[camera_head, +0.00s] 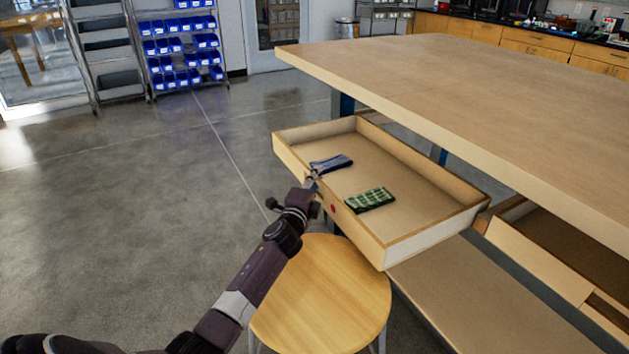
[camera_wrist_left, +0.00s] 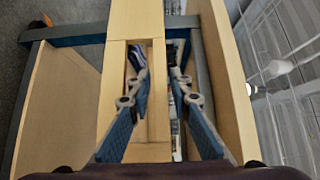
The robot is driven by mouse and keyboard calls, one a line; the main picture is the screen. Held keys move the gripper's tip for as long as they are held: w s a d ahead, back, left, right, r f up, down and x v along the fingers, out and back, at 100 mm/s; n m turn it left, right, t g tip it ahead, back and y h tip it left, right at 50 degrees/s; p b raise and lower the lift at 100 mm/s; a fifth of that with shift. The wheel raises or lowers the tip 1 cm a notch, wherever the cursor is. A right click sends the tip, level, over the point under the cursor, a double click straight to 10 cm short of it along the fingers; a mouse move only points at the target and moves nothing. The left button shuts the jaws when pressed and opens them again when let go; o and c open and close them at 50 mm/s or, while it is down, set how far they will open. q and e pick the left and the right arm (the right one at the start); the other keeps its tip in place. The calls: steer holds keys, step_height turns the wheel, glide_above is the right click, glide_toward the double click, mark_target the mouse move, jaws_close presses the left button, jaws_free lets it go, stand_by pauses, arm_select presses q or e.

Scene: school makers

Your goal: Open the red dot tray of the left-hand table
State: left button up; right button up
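The red dot tray (camera_head: 440,236) is pulled well out from under the left-hand table (camera_head: 440,75). Its red dot (camera_head: 333,208) is on the front wall. A dark blue item (camera_head: 331,163) and a green patterned item (camera_head: 370,200) lie inside the tray. My left gripper (camera_head: 313,181) is at the top of the tray's front wall, left of the dot. In the left wrist view, the left gripper's blue fingers (camera_wrist_left: 158,75) are apart, with a strip of wood between them; whether they touch it is unclear. My right gripper is out of view.
A round wooden stool (camera_head: 330,300) stands just below the tray front. Another drawer (camera_head: 540,255) is partly open at the right, and a lower shelf (camera_head: 470,300) runs beneath. Open floor (camera_head: 150,210) lies to the left. Blue bins (camera_head: 185,50) stand at the back.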

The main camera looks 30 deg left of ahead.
arm_select(q)
steer(key=v, duration=1.2)
stand_by(0.4)
